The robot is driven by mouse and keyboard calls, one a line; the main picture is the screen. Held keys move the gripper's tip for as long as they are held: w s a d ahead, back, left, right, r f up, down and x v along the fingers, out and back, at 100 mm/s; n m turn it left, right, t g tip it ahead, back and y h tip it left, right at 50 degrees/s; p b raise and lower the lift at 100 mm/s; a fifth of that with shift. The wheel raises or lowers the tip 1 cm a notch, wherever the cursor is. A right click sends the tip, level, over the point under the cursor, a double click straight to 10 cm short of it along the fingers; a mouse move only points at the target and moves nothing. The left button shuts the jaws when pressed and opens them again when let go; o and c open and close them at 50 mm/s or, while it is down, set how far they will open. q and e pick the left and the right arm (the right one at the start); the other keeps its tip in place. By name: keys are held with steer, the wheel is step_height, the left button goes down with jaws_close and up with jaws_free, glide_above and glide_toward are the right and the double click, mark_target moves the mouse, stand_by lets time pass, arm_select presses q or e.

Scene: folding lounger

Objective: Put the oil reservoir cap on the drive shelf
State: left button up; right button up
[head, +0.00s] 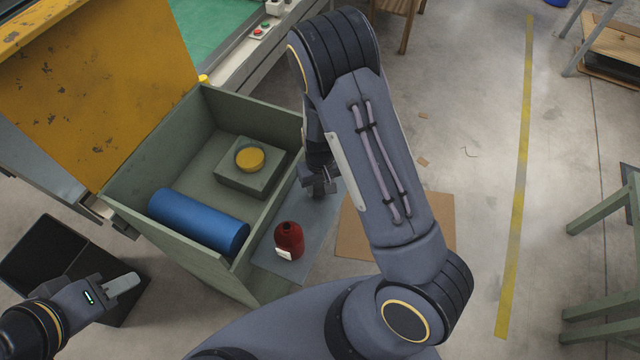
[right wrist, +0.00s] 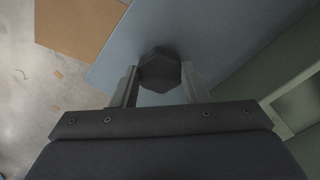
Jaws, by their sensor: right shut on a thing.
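My right gripper (head: 320,188) is shut on a dark, faceted cap, which I take for the oil reservoir cap (right wrist: 160,72). The cap sits between the two fingertips in the right wrist view. Behind it is a flat blue-grey plate, likely the drive shelf (head: 318,228), beside the green box; it also fills much of the right wrist view (right wrist: 215,35). I cannot tell whether the cap touches the plate. A red bottle (head: 289,240) with a pale label stands on the plate's near part. My left gripper (head: 128,285) is low at the left, apart from these; its finger gap is unclear.
The open green box (head: 150,160) holds a blue cylinder (head: 199,222) and a block with a yellow round piece (head: 249,159). Its yellow lid (head: 95,85) stands raised behind. A brown cardboard sheet (head: 352,232) lies on the floor. Open floor extends to the right.

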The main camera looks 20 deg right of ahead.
steer(key=shift+f+b, duration=0.55)
steer(key=shift+f, duration=0.05)
steer(key=o, duration=1)
steer(key=shift+o, duration=0.2)
step_height(320, 180, up, 7)
steer(key=shift+f, duration=0.1)
steer(key=shift+s+r, duration=0.15)
steer(key=shift+r, duration=0.65)
steer(key=s+a+r+m+t+y, duration=0.1)
steer(key=s+r+y, duration=0.1)
steer(key=s+r, duration=0.35)
steer(key=s+r+t+y, duration=0.2)
steer(key=s+r+y, duration=0.1)
steer(key=r, duration=0.6)
steer(key=s+r+t, duration=0.1)
steer(key=s+r, duration=0.2)
steer(key=s, duration=0.2)
steer(key=s+r+t+h, duration=0.1)
steer(key=s+r, duration=0.2)
steer(key=s, duration=0.3)
steer(key=shift+d+t, duration=0.3)
steer(key=shift+d, duration=0.05)
